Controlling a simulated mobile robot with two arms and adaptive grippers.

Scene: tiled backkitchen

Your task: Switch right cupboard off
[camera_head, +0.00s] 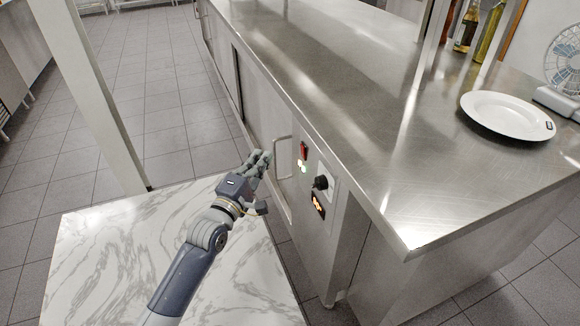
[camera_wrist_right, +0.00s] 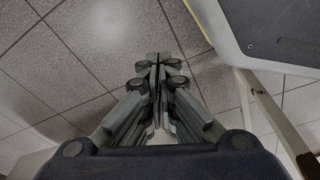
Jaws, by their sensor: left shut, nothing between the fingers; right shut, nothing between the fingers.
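The steel cupboard (camera_head: 329,233) is the front end of a long counter, right of centre in the head view. Its panel carries a red switch (camera_head: 304,150), small lit green-white lights (camera_head: 302,166), a black knob (camera_head: 321,182) and a dark switch with an orange mark (camera_head: 318,205). A bar handle (camera_head: 283,158) stands left of them. My left gripper (camera_head: 262,160) is shut and empty, just left of the handle; I cannot tell if it touches it. My right gripper (camera_wrist_right: 157,65) is shut and empty above the floor in the right wrist view.
A white marble-patterned tabletop (camera_head: 110,262) lies below my left arm. The steel countertop (camera_head: 330,75) holds a white plate (camera_head: 505,114), bottles (camera_head: 488,32) and a fan (camera_head: 564,60) at the right. A pale post (camera_head: 92,95) stands at the left. The tiled floor is open behind it.

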